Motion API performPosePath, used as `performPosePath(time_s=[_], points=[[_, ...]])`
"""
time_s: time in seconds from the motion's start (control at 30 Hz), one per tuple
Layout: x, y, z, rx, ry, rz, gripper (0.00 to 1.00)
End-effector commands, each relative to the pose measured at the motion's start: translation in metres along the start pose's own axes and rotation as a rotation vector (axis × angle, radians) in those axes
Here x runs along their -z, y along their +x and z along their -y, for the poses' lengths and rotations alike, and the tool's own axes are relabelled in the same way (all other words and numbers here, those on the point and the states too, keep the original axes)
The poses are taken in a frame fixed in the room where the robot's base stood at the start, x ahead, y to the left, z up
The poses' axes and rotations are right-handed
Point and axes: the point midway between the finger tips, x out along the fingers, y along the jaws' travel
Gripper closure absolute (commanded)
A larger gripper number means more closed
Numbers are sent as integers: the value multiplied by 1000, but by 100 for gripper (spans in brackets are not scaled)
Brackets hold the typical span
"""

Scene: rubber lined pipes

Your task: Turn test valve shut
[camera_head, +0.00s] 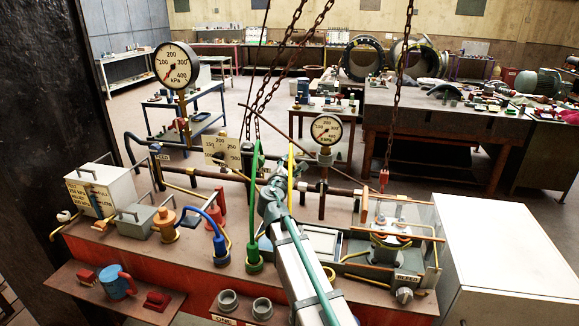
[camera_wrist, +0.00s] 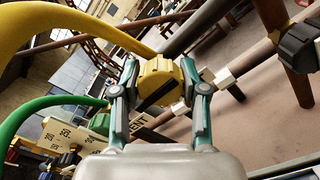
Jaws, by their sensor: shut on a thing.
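The knob sits beside a brown pipe. A sign partly hidden by my finger shows letters like "ENT" (camera_wrist: 137,126); I cannot read a test label on this knob. In the head view my gripper (camera_head: 272,192) is at the pipe behind the bench, and my arm hides most of the knob. A left gauge (camera_head: 177,66) and a right gauge (camera_head: 326,130) stand on the pipework.
A green hose (camera_head: 254,190) and a yellow hose (camera_wrist: 75,22) arch close to my gripper. Chains (camera_head: 285,60) hang behind. A number plate (camera_head: 222,152) stands left of my gripper. A bleed assembly (camera_head: 387,245) and a white cabinet (camera_head: 505,240) are at right.

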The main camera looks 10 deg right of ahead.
Motion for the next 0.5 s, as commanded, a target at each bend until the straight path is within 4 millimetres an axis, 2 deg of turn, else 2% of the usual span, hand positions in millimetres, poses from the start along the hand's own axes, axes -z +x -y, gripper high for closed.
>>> performPosePath(time_s=[0.27,0.5], points=[[1,0,1,0,16,0,92],[3,0,3,-1,110,1,92]])
